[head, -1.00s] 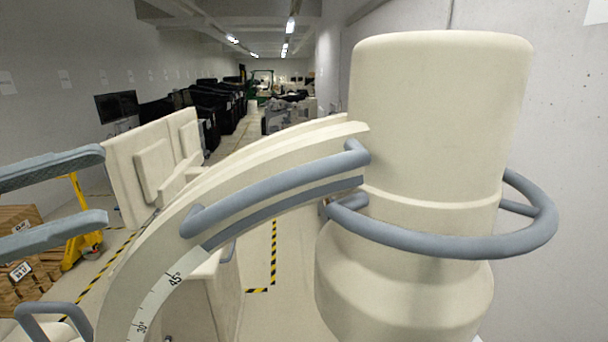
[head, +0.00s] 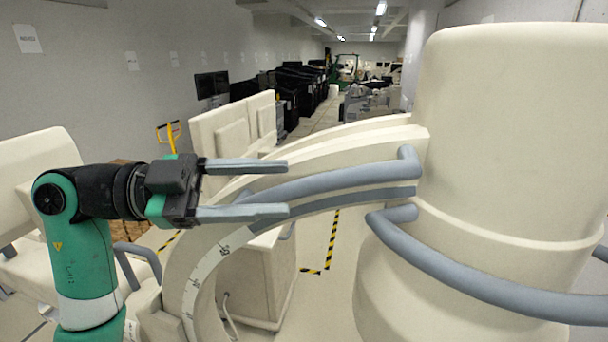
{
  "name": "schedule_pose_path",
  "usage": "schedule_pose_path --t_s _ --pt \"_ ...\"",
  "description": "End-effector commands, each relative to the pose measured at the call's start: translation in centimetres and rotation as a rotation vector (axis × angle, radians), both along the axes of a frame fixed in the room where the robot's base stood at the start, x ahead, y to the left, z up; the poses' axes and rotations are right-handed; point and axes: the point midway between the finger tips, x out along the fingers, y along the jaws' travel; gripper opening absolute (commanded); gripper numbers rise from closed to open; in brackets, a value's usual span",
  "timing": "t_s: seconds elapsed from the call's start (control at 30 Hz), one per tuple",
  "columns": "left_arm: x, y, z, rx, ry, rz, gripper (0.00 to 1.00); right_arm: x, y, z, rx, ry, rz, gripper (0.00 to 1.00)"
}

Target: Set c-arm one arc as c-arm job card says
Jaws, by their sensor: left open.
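The cream c-arm arc (head: 350,147) curves from the lower middle up to the large cream cylindrical head (head: 510,130) at the right. A grey-blue handle bar (head: 330,178) runs along the arc's side. A scale strip (head: 203,266) with dark marks sits on the arc's lower part; its numbers are too small to read surely. My left gripper (head: 288,188) is open, its two grey fingers pointing right. The fingers overlap the arc's handle bar in the picture; I cannot tell whether they touch it. Nothing shows held. My right gripper is not in view. No job card is readable.
A grey ring handle (head: 480,278) surrounds the cylindrical head. A cream cart body (head: 262,278) stands behind the arc, with cream panels (head: 235,130) beyond. Yellow-black floor tape (head: 332,240) marks the open aisle. Papers (head: 27,39) hang on the left wall.

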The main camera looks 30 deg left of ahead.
Motion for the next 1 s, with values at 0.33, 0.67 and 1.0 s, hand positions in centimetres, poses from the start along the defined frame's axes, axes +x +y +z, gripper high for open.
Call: schedule_pose_path --t_s 0.33,0.67,1.0 --pt "2.3 -3.7 0.1 -0.001 0.0 0.0 0.6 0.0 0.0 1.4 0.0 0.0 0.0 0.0" --pt "2.4 -3.9 0.0 -0.001 -0.002 0.0 0.55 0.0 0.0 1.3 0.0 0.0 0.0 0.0" --pt "2.4 -3.9 0.0 -0.001 -0.002 0.0 0.0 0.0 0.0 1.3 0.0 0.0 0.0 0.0"
